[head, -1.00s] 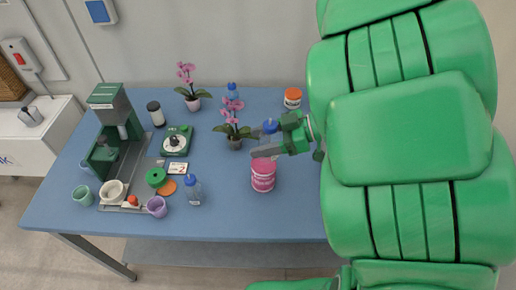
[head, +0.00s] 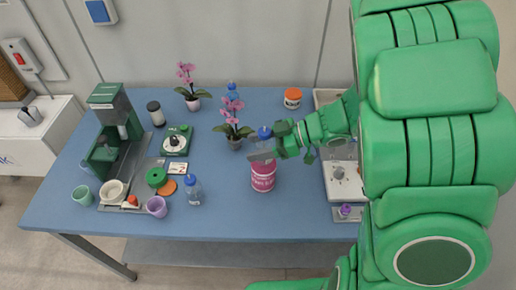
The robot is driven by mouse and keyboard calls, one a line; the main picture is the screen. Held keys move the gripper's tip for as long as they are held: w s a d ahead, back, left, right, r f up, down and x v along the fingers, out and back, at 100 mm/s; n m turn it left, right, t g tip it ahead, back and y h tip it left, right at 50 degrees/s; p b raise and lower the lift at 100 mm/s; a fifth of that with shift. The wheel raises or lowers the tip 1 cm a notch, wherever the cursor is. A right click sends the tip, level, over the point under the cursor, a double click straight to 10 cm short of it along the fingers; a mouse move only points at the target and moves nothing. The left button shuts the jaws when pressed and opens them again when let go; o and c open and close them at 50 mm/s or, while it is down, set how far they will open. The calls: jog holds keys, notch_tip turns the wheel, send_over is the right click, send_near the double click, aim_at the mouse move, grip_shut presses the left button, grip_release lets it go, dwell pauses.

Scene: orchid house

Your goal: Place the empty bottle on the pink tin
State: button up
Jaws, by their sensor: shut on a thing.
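The pink tin (head: 263,182) stands upright on the blue table, right of the middle. A clear bottle with a blue cap (head: 264,132) is upright directly over the tin, in my gripper (head: 262,151). My gripper comes in from the right and is shut on this bottle just above the tin's top. The fingers hide the bottle's lower part, so I cannot tell whether its base touches the tin. Two similar blue-capped bottles stand on the table, one at the front (head: 194,192) and one behind the orchids (head: 231,93).
A potted pink orchid (head: 233,128) stands close left of the tin, with another (head: 190,88) farther back. An orange-and-white jar (head: 292,98) is behind. Green equipment (head: 108,130) and cups fill the left. A white device (head: 342,180) is at right, partly behind my arm.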

jog(key=shift+f, duration=0.8)
jog(key=shift+f, duration=0.1)
jog(key=o, duration=1)
jog(key=shift+v, duration=6.05)
